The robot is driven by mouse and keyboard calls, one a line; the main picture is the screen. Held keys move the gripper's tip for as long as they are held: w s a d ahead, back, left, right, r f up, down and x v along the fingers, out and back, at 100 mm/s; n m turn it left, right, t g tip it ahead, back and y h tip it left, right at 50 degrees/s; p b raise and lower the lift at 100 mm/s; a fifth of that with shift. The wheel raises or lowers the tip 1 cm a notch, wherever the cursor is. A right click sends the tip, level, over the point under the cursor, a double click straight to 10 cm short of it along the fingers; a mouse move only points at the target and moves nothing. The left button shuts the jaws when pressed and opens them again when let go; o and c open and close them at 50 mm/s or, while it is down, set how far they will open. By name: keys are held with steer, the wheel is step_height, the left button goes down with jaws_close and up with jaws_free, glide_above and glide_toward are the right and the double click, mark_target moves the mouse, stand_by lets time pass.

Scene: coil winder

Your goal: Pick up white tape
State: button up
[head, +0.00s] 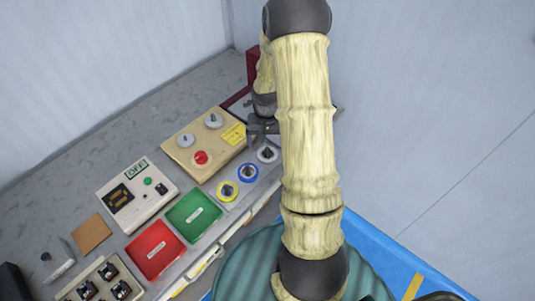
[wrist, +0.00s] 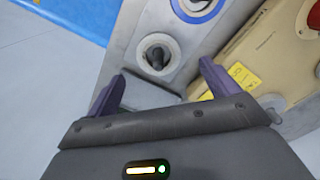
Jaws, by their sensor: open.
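The white tape (head: 273,158) is a pale ring around a dark peg, at the right end of a row of tape rolls on the bench. It also shows in the wrist view (wrist: 173,46), just beyond my fingertips and roughly centred between them. My gripper (head: 262,127) is above the bench near the white tape, partly hidden by my own arm in the head view. In the wrist view my gripper (wrist: 160,80) has its two purple fingers spread wide with nothing between them. Its exact height over the tape is hard to tell.
A beige button box (head: 213,165) stands close behind. Green (head: 193,215) and red (head: 155,249) trays lie to the left. The bench edge is close by; floor lies beyond.

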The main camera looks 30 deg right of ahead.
mark_target(267, 148)
steer(key=shift+f, duration=0.3)
steer(key=shift+s+f+p, duration=0.1)
steer(key=shift+f+p, duration=0.5)
steer(key=shift+f, duration=1.9)
steer(key=c, duration=1.1)
